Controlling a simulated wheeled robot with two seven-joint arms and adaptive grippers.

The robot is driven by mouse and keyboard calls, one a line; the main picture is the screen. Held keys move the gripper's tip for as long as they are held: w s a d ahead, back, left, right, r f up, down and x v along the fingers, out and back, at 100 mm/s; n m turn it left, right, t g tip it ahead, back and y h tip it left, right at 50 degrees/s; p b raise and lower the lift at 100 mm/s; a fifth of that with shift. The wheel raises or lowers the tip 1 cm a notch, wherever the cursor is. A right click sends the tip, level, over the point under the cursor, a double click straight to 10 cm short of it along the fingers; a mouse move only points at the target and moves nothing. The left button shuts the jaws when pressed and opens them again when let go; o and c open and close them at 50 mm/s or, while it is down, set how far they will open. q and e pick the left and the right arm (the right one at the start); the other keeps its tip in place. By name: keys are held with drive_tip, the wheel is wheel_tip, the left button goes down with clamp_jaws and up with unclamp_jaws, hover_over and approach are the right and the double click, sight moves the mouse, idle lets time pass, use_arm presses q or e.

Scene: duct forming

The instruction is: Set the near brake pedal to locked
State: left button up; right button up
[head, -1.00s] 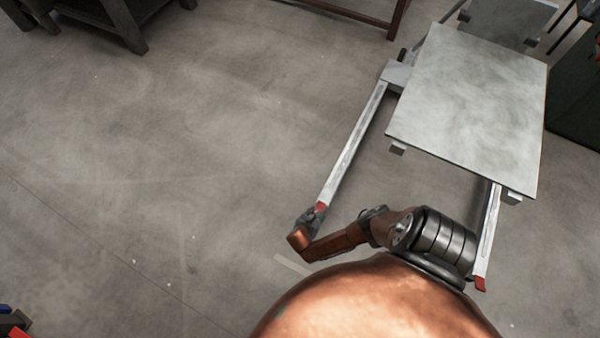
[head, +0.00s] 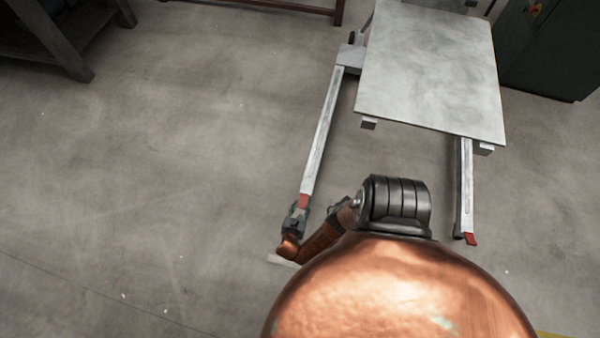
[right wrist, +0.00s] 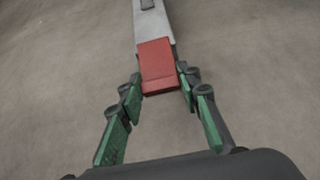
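A lift cart with a grey flat top (head: 430,70) stands at the upper right in the head view. Its two pale legs reach toward me, each with a red pedal at the end. The left red pedal (head: 303,201) is at my right gripper (head: 297,215). In the right wrist view this red pedal (right wrist: 158,66) lies between the two green-padded fingers of my right gripper (right wrist: 160,84). The fingers are apart on either side, very close to its edges; firm contact is not visible. The other red pedal (head: 471,239) is at the right leg's end. My left gripper is out of view.
A dark bench (head: 60,40) stands at the upper left and a dark green cabinet (head: 555,45) at the upper right. The floor left of the cart is clear. My copper-coloured body and arm hide part of the floor between the legs.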

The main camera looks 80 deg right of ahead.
drive_tip(key=o, duration=0.5)
drive_tip(key=shift+s+f, duration=0.1)
drive_tip(key=shift+s, duration=0.05)
drive_tip(key=v, duration=1.2)
